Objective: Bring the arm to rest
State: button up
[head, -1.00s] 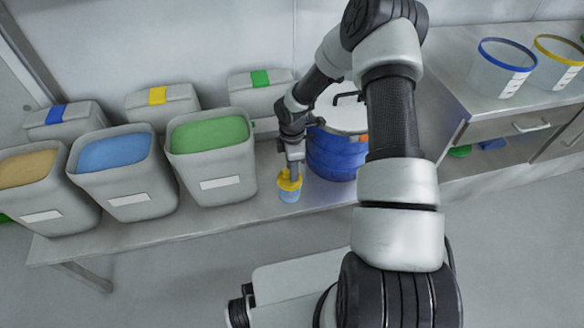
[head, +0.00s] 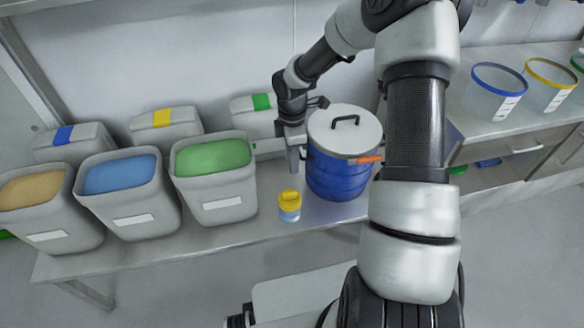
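My arm reaches from the lower right up over the bench and bends down at the wrist. My gripper (head: 294,168) points down at the left side of a blue drum with a grey lid (head: 335,178). It is above and apart from a small jar with a yellow lid (head: 289,206), which stands upright on the bench. Nothing shows held in the gripper. The fingers are seen edge-on and small, so their opening is not clear.
Three open bins hold tan (head: 30,190), blue (head: 120,173) and green (head: 212,156) contents on the steel bench (head: 255,232). Their lids lean behind. Clear tubs with blue (head: 497,92) and yellow (head: 550,84) rims stand on the right counter. Bench front is mostly free.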

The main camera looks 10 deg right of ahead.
jog(key=shift+r, duration=1.05)
jog(key=s+d+r+m+t+h, duration=0.1)
jog(key=s+r+m, duration=0.3)
jog(key=r, duration=0.5)
jog(key=s+d+r+m+t+h, duration=0.1)
jog(key=s+r+m, duration=0.25)
jog(key=r, duration=0.55)
jog(key=s+a+r+m+t+y, duration=0.1)
jog(key=s+r+m+t, duration=0.1)
jog(key=s+r+m, duration=0.55)
jog(key=s+a+r+m+t+y, duration=0.1)
jog(key=s+a+r+m+t, duration=0.3)
jog(key=s, duration=0.6)
notch_tip(320, 180, up, 17)
jog(key=d+n+g+p, duration=0.1)
jog(key=d+g+p, duration=0.1)
jog(key=p, duration=1.5)
jog(key=shift+r, duration=0.15)
jog(key=shift+d, duration=0.1)
